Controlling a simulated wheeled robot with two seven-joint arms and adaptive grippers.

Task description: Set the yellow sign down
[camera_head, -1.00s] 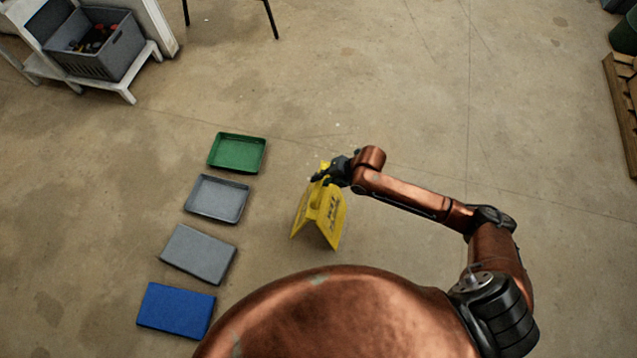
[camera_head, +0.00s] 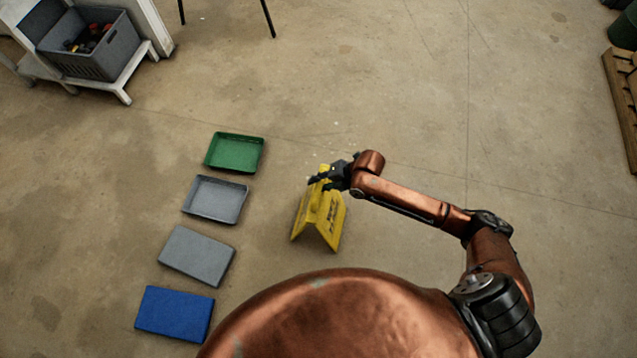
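The yellow sign (camera_head: 328,222) is a folding A-shaped floor sign with dark print on its right-hand panel. It is upright, with its two panels spread, right of the row of trays and mats. My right gripper (camera_head: 321,183) is at the sign's top, its dark fingers closed around the upper edge. The fingers hide part of the top. Whether the sign's lower edges touch the floor is hard to tell from above. My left gripper is not in view.
A green tray (camera_head: 234,136), a grey tray (camera_head: 215,219), a grey mat (camera_head: 196,257) and a blue mat (camera_head: 174,313) lie in a row on the floor. A grey crate (camera_head: 100,66) stands at upper left, a wooden pallet (camera_head: 622,100) at right. Floor between is clear.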

